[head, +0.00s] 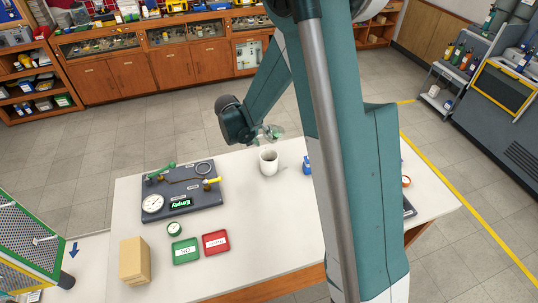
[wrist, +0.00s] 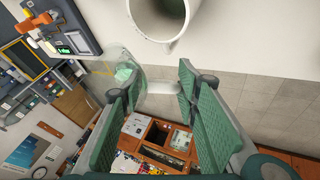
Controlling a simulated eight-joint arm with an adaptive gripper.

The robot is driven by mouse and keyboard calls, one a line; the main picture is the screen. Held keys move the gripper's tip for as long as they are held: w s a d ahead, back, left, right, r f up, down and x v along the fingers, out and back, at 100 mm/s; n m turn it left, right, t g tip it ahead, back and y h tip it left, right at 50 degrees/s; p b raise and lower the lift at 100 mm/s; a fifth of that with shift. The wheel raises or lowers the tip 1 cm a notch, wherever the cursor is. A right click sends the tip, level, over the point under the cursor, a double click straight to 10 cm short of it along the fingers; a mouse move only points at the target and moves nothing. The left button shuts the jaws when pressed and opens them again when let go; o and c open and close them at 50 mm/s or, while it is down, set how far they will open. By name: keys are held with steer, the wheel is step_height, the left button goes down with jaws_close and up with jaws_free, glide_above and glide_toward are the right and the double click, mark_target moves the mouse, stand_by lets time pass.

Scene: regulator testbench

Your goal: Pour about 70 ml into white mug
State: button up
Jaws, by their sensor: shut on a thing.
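The white mug (head: 269,163) stands upright on the table near its back edge; its open mouth (wrist: 165,8) shows at the top of the wrist view, cut off by the frame. My gripper (head: 258,136) is just above and behind the mug. It is shut on a clear, see-through vessel (head: 273,131), which also shows faintly between the green finger pads in the wrist view (wrist: 150,86). The vessel seems tilted, close to the mug's rim but apart from it. I cannot tell how much liquid is in it, and no stream shows.
A dark regulator board (head: 190,208) with a gauge and lit display lies left of the mug. A green tray (head: 186,251), a red tray (head: 216,243), a tape roll (head: 174,229) and a tan block (head: 134,260) sit in front. A blue item (head: 306,165) stands right of the mug.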

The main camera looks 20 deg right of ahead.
steer(key=shift+s+d+r+g+y+p, duration=0.1)
steer(key=shift+r+g+y+p, duration=0.3)
steer(key=shift+r, duration=0.35)
steer(key=shift+d+f+g+y, duration=0.2)
steer(key=shift+g+y, duration=0.2)
steer(key=shift+g, duration=0.2)
steer(key=shift+f+b, duration=0.1)
steer(key=shift+b, duration=0.2)
steer(key=shift+w+d+f+g+y, duration=0.15)
steer(key=shift+w+d+g+y, duration=0.25)
steer(key=shift+g+y, duration=0.25)
steer(key=shift+n+g+y, duration=0.3)
steer(key=shift+g+y, duration=0.25)
steer(key=shift+g, duration=0.2)
steer(key=f+b, duration=0.2)
steer(key=f, duration=0.1)
steer(key=f+b, duration=0.1)
steer(key=shift+w+d+f+b, duration=0.3)
steer(key=shift+w+d+f, duration=0.05)
steer(key=shift+w+d, duration=0.1)
steer(key=shift+d, duration=0.05)
steer(key=shift+w+d+r+g+y+b, duration=0.25)
steer(key=shift+w+d+r+g+y, duration=0.15)
steer(key=shift+g+y, duration=0.3)
steer(key=shift+w+d+r+g+y+b, duration=0.25)
steer(key=shift+r+g+y, duration=0.2)
steer(key=shift+g, duration=0.35)
